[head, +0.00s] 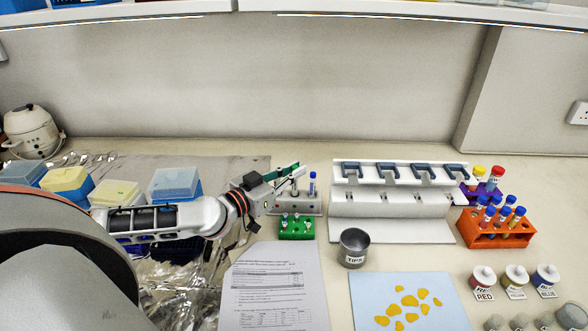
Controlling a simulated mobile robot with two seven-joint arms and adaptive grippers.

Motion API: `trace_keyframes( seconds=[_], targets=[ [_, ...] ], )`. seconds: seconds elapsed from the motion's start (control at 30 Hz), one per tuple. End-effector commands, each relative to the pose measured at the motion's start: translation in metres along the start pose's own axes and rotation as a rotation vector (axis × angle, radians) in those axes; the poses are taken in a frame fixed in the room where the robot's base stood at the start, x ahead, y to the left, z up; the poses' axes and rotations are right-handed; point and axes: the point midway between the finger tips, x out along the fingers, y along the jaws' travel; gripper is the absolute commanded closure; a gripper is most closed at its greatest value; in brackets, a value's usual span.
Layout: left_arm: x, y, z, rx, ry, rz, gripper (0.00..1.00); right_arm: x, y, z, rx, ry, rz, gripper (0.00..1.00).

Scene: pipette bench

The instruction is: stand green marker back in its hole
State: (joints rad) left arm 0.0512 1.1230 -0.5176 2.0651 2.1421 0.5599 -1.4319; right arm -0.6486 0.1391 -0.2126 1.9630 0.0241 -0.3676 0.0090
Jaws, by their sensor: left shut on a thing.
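The green marker (284,171) is held slanted, close to level, at the tip of my left gripper (290,178). The gripper is shut on it and hides part of it. A pale holder block (311,208) with holes stands just below and to the right of the gripper. A blue-capped marker (312,185) stands upright at the right of this block. The gripper covers the block's left part, so I cannot see all its holes. My right gripper is not in view.
A green rack (296,234) of small tubes stands in front of the block. A white pipette stand (390,205) is close on the right, with a metal tips cup (354,246) before it. A printed sheet (275,285) lies in front. Tip boxes (175,182) stand left.

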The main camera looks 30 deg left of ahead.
Motion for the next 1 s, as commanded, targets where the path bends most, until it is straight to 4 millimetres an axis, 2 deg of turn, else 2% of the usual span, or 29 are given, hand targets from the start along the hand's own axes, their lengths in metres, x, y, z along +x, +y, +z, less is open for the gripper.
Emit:
trace_keyframes(
  seconds=[0.17,0.2,0.27,0.67,0.77,1.0],
  targets=[
    [0.000,0.000,0.000,0.000,0.000,0.000,1.00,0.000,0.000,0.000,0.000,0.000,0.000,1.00],
    [0.000,0.000,0.000,0.000,0.000,0.000,0.85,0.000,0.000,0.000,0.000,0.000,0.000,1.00],
    [0.000,0.000,0.000,0.000,0.000,0.000,0.71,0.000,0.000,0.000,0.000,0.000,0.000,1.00],
    [-0.002,-0.001,0.000,0.002,-0.001,0.000,0.71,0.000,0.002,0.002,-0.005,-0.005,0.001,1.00],
    [-0.009,-0.001,0.001,0.002,-0.003,-0.002,0.71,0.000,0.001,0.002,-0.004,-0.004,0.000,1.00],
    [-0.040,-0.001,0.002,0.004,-0.006,-0.001,0.71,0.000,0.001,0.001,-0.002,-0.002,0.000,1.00]
  ],
)
